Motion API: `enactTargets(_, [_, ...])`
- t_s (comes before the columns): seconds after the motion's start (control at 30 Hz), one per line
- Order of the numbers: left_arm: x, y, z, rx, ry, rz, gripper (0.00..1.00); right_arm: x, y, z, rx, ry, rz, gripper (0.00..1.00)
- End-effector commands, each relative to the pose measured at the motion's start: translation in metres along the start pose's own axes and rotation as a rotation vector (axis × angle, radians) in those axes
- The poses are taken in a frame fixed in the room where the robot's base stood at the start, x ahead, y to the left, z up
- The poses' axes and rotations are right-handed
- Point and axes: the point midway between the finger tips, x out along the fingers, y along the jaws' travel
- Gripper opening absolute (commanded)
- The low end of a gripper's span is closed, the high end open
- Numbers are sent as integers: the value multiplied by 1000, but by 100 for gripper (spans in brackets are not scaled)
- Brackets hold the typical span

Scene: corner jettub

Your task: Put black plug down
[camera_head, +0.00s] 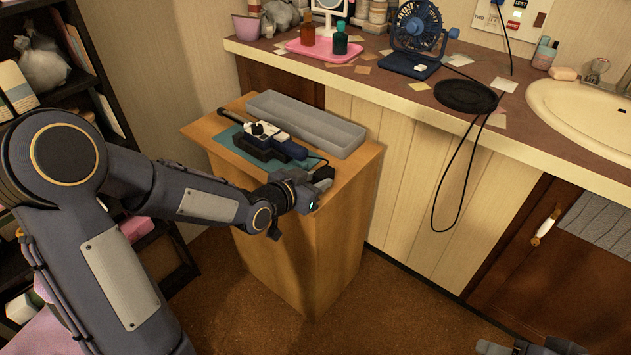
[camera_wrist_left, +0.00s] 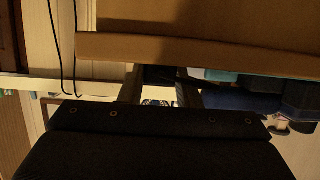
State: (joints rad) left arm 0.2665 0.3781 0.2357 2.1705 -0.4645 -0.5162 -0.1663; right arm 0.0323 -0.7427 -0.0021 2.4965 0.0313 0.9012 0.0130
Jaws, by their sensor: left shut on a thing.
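My left gripper (camera_head: 318,182) is at the front right edge of the wooden cabinet (camera_head: 345,185), beside the teal mat. Its fingers also show in the left wrist view (camera_wrist_left: 158,88). It is shut on a small dark thing (camera_wrist_left: 158,75), which seems to be the black plug; the fingers and shadow hide most of it. A thin dark cord runs near the gripper from the navy handheld device (camera_head: 285,146) on the cabinet. Part of my right gripper (camera_head: 530,348) shows at the bottom right edge, cut off, and its jaws are unclear.
A long grey tray (camera_head: 335,135) lies at the back of the cabinet top. A teal mat (camera_head: 228,140) lies under the device and its black base. The counter behind holds a blue fan (camera_head: 417,28), a black round dish (camera_head: 466,95), a pink tray (camera_head: 322,52) and a sink (camera_head: 590,115).

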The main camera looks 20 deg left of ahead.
Motion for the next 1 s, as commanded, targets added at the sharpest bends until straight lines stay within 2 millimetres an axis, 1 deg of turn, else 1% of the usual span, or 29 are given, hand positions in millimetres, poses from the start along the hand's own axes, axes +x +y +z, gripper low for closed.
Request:
enactTargets(0.13, [1,0,3,0,1,0,3,4,2,2,0,0,0,48])
enactTargets(0.17, [1,0,3,0,0,0,31,3,2,2,0,0,0,48])
enactTargets(0.3, [1,0,2,0,0,0,50,2,1,1,0,0,0,48])
enactTargets(0.33, [1,0,2,0,0,0,52,2,1,1,0,0,0,48])
enactTargets(0.6, [0,0,1,0,0,0,52,1,1,0,0,0,0,48])
enactTargets(0.7, [-4,0,-2,0,0,-1,52,-2,-1,-1,0,0,0,48])
enactTargets(0.77, [-12,-1,-2,-1,0,-3,52,-4,-2,-2,0,0,0,48])
enactTargets(0.87, [-31,-1,-3,0,1,-4,52,-8,-4,-4,0,0,0,48])
enactTargets(1.0, [-64,-1,-4,0,-1,-5,52,-17,-8,-9,0,0,0,48])
